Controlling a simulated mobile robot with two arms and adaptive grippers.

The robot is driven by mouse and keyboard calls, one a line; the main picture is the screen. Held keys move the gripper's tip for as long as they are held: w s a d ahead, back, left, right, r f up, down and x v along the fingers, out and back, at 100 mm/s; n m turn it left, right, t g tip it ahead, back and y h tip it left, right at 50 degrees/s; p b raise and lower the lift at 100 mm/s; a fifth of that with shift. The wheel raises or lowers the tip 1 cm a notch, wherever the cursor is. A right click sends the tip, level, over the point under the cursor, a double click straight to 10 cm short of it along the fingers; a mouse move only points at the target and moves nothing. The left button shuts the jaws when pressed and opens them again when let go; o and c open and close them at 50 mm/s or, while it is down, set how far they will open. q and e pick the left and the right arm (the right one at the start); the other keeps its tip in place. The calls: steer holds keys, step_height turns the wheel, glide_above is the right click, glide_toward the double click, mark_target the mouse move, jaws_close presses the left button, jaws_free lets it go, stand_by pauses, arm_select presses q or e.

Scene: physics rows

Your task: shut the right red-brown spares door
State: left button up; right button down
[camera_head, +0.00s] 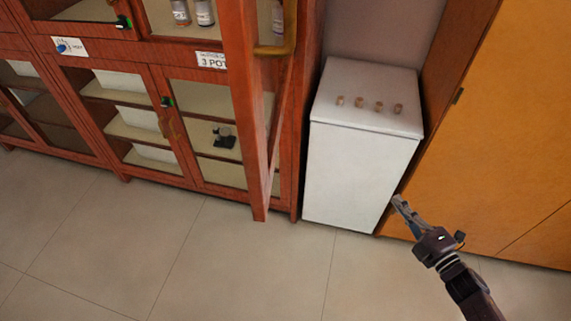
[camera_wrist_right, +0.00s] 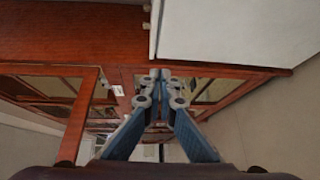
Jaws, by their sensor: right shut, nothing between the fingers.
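The right red-brown spares door (camera_head: 246,120) stands open on the tall red-brown cabinet, swung out toward me, with a brass handle (camera_head: 288,38) near its top in the head view. In the wrist view, what looks like its frame (camera_wrist_right: 82,115) shows on the left. My right gripper (camera_head: 397,203) is shut and empty, low in front of the orange-brown cupboard, well to the right of the door and apart from it. Its fingertips (camera_wrist_right: 160,75) meet in the wrist view. My left gripper is not in view.
A white box-like unit (camera_head: 358,165) with several small knobs stands between the red-brown cabinet and the orange-brown cupboard (camera_head: 500,130). The lower glass doors (camera_head: 205,130) of the cabinet look shut. The tiled floor (camera_head: 200,270) in front is clear.

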steer(key=s+a+r+n+g+y+p, duration=0.1)
steer(key=s+a+r+n+g+y, duration=0.1)
steer(key=a+r+n+y, duration=0.5)
steer(key=s+a+r+n+g+p, duration=0.1)
steer(key=s+r+n+g, duration=0.1)
steer(key=r+n, duration=0.6)
steer(key=s+a+r+n+g+y+p, duration=0.15)
steer(key=a+r+n+y, duration=0.25)
steer(key=r, duration=0.7)
steer(key=n+g+p, duration=0.7)
steer(key=n+g, duration=0.1)
steer(key=n, duration=0.3)
glide_toward(265, 178)
steer(key=shift+y, duration=0.4)
steer(key=a, duration=0.3)
steer(key=w+a, duration=0.1)
steer(key=a, duration=0.1)
steer(key=shift+a+f, duration=0.1)
steer(key=shift+f, duration=0.15)
steer(key=shift+a+f+p, duration=0.25)
steer(key=shift+a+p, duration=0.35)
steer(key=shift+a, duration=0.25)
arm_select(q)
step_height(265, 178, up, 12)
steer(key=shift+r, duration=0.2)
arm_select(e)
steer(key=shift+w+f, duration=0.1)
